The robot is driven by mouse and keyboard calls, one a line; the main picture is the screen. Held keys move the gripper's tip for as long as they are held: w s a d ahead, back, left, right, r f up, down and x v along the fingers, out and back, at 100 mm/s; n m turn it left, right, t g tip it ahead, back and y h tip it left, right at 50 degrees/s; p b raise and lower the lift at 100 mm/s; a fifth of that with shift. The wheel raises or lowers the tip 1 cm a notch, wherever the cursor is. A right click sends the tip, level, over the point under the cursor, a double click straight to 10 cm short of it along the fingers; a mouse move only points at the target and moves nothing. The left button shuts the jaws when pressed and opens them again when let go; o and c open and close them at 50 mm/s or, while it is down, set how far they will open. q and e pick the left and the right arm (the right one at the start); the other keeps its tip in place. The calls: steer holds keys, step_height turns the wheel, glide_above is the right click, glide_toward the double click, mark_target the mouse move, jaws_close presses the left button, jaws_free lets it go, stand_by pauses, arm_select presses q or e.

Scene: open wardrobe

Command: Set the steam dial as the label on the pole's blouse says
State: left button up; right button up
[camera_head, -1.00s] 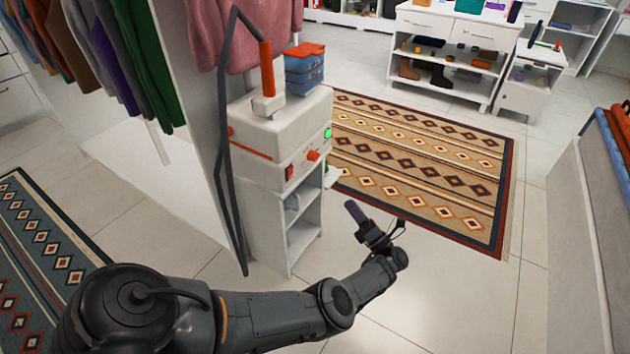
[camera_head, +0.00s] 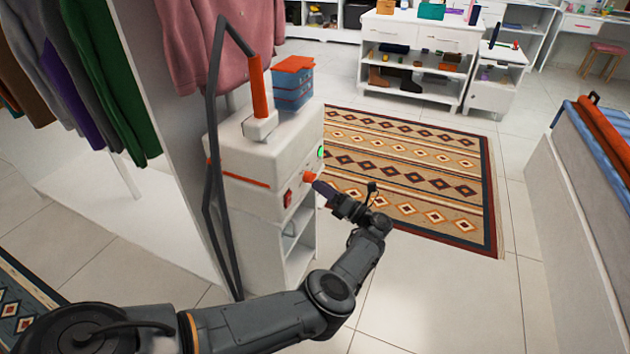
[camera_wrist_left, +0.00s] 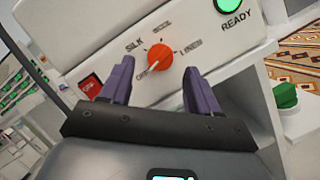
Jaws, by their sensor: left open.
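The orange steam dial (camera_head: 309,177) is on the front of the white steamer box (camera_head: 262,150). In the left wrist view the dial (camera_wrist_left: 160,57) is ringed by marks: OFF at lower left, SILK at upper left, a blurred word at the top, LINEN at right. A pale pointer line appears toward OFF. My left gripper (camera_head: 323,190) is just in front of the dial. In the wrist view its two purple fingers (camera_wrist_left: 158,78) are open, one on each side of the dial; contact cannot be told. A pink garment (camera_head: 225,45) hangs behind the steamer; no readable label shows on it.
A red switch (camera_wrist_left: 91,84) is left of the dial, and a green READY light (camera_wrist_left: 230,5) is at upper right. A grey hose (camera_head: 212,150) runs down the steamer's left side. A patterned rug (camera_head: 410,175) lies to the right, with open floor in front.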

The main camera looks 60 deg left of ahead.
mark_target(310, 178)
arm_select(q)
steer(key=shift+x, duration=1.45)
arm_select(e)
steer(key=shift+d+f, duration=0.15)
